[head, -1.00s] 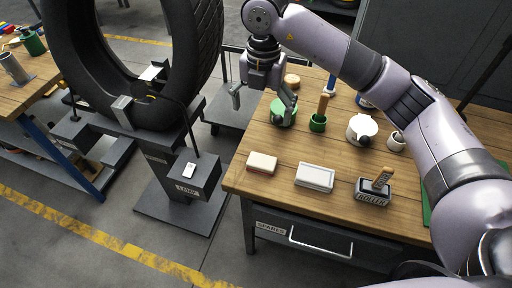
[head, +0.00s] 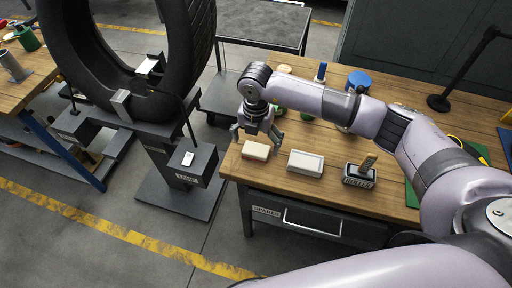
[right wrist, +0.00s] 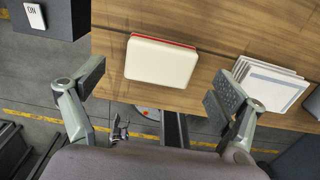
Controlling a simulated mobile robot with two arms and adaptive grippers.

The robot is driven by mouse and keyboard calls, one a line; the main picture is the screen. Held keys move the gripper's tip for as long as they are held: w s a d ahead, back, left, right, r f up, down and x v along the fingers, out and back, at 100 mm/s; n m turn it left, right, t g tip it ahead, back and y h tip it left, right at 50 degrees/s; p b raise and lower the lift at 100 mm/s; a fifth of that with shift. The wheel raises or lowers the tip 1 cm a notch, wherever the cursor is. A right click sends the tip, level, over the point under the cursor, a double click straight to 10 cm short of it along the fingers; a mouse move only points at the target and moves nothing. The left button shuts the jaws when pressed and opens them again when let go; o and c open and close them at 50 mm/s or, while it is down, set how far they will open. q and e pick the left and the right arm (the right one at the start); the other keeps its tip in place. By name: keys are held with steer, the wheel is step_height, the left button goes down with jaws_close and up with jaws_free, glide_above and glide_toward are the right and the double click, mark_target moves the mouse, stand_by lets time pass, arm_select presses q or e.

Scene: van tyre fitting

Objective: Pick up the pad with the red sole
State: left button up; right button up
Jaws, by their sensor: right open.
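The pad with the red sole (head: 256,151) is a small cream block with a red layer along its lower edge. It lies flat at the near left of the wooden workbench (head: 330,200). The pad also shows in the right wrist view (right wrist: 161,61), cream face towards me. My right gripper (head: 257,137) is over the pad in the head view, fingers pointing down. In the right wrist view my right gripper (right wrist: 157,88) is open and empty, with its fingers spread wider than the pad and apart from it.
A white-and-grey pad or stack (head: 305,163) lies right of the pad. A labelled roller holder (head: 359,178) stands farther right. A tyre (head: 190,70) stands on a fitting stand left of the bench. A blue-topped tin (head: 359,79) is behind.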

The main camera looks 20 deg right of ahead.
mark_target(256, 149)
steer(key=shift+f, duration=1.25)
arm_select(q)
steer(key=shift+s+r, duration=0.2)
steer(key=shift+s, duration=0.25)
steer(key=shift+s+r, duration=0.2)
steer(key=shift+s, duration=0.25)
arm_select(e)
steer(key=shift+c, duration=0.5)
steer(key=c, duration=0.7)
arm_select(q)
steer(key=shift+w, duration=0.3)
arm_select(e)
steer(key=shift+c, duration=0.2)
steer(key=shift+r, duration=0.1)
arm_select(q)
step_height(256, 149, down, 4)
steer(key=b, duration=0.4)
steer(key=shift+f, duration=0.25)
arm_select(e)
step_height(256, 149, up, 20)
